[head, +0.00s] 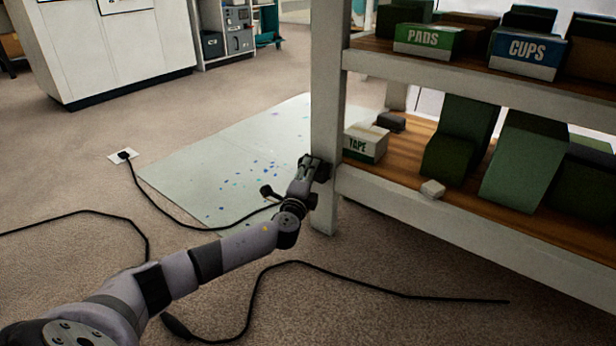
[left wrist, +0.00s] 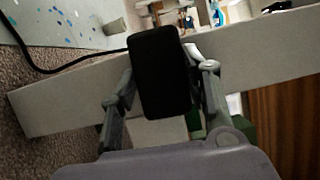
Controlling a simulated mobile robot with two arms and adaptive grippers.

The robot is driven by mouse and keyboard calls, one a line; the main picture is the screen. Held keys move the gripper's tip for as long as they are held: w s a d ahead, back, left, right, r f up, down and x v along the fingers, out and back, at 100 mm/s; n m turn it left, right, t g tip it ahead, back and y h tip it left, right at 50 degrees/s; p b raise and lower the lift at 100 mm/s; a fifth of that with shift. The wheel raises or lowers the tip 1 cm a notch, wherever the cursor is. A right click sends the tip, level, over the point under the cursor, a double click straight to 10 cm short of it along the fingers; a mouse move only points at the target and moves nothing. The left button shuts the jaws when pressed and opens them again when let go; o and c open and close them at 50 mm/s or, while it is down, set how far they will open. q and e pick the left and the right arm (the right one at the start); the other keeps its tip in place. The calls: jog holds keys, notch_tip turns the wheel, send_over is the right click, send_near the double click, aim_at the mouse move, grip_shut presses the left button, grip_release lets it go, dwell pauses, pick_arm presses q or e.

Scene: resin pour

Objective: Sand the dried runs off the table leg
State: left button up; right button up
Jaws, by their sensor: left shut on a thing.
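The table leg (head: 327,100) is a pale upright post at the near corner of the shelved table. My left gripper (head: 309,172) is at its lower part, shut on a dark block (head: 322,171). In the left wrist view the dark block (left wrist: 160,85) sits between the two fingers of the left gripper (left wrist: 166,72), in front of the pale leg (left wrist: 65,98). I cannot tell whether the block touches the leg. I see no dried runs clearly; the block and gripper hide part of the leg. My right gripper is not in view.
A paint-spotted sheet (head: 225,165) lies behind the leg. Black cables (head: 335,270) cross the carpet near my arm. The lower shelf (head: 400,170) holds a TAPE box (head: 365,145), green boxes (head: 525,160) and a small pale block (head: 432,189) at its edge.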

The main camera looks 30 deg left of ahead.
aim_at(323, 179)
pick_arm(q)
jog(key=shift+w, duration=0.25)
jog(key=shift+s+d+p, duration=0.2)
jog(key=shift+d+p, duration=0.15)
jog(key=shift+d, duration=0.9)
jog(key=shift+s+d, duration=0.1)
jog(key=shift+d, duration=0.65)
jog(key=shift+w+a+b, duration=0.2)
jog(key=shift+a+b, duration=0.1)
jog(key=shift+a, duration=0.6)
jog(key=shift+w+a+b, duration=0.15)
jog(key=shift+a+b, duration=0.1)
jog(key=shift+a, duration=0.6)
jog(key=shift+c, duration=0.3)
jog(key=shift+w+a+r, duration=0.1)
jog(key=shift+a+r, duration=0.1)
jog(key=shift+a, duration=0.15)
